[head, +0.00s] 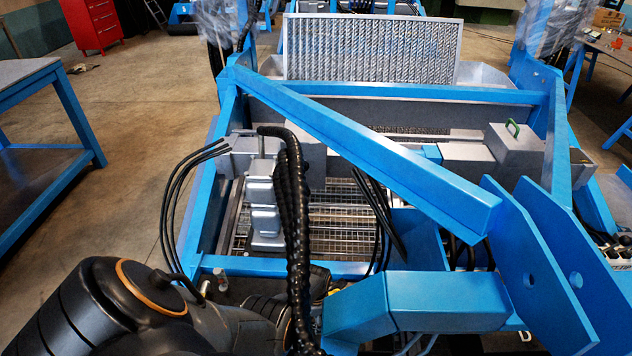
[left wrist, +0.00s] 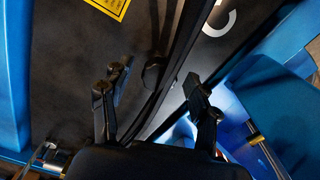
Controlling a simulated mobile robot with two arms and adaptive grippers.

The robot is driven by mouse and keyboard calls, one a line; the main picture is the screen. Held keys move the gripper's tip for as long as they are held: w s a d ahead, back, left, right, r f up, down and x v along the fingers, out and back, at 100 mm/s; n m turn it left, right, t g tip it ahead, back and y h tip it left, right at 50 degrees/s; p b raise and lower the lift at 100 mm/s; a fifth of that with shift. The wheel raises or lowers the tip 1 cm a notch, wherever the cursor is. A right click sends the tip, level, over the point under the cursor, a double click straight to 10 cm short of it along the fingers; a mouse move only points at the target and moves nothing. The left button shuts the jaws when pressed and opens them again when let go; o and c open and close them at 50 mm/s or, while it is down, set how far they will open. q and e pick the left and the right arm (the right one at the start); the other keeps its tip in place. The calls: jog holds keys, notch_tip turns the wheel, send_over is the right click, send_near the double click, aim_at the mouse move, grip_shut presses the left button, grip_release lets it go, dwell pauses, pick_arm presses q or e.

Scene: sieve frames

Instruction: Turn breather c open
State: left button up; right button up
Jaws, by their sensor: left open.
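A white letter C mark (left wrist: 218,22) shows on a grey surface at the top of the left wrist view. A small dark rounded part (left wrist: 152,74) sits beside a long dark edge there; I cannot tell whether it is breather c or its handle. My left gripper (left wrist: 157,92) is open, its fingers apart on either side of that edge, with nothing seen between them. I cannot tell how far the fingertips are from the dark part. In the head view my left arm comes in from the lower left, and its gripper cannot be made out. My right gripper is in neither view.
A blue steel frame (head: 365,150) with a diagonal beam and thick blue brackets (head: 415,302) fills the middle and right. Black hoses (head: 170,200) hang at its left.

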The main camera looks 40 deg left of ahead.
pick_arm(q)
jog(key=shift+r, duration=0.1)
jog(key=shift+w+r, duration=0.1)
jog(key=shift+r, duration=0.45)
notch_tip(320, 180, up, 11)
jog(key=shift+f, duration=0.15)
dwell(0.4)
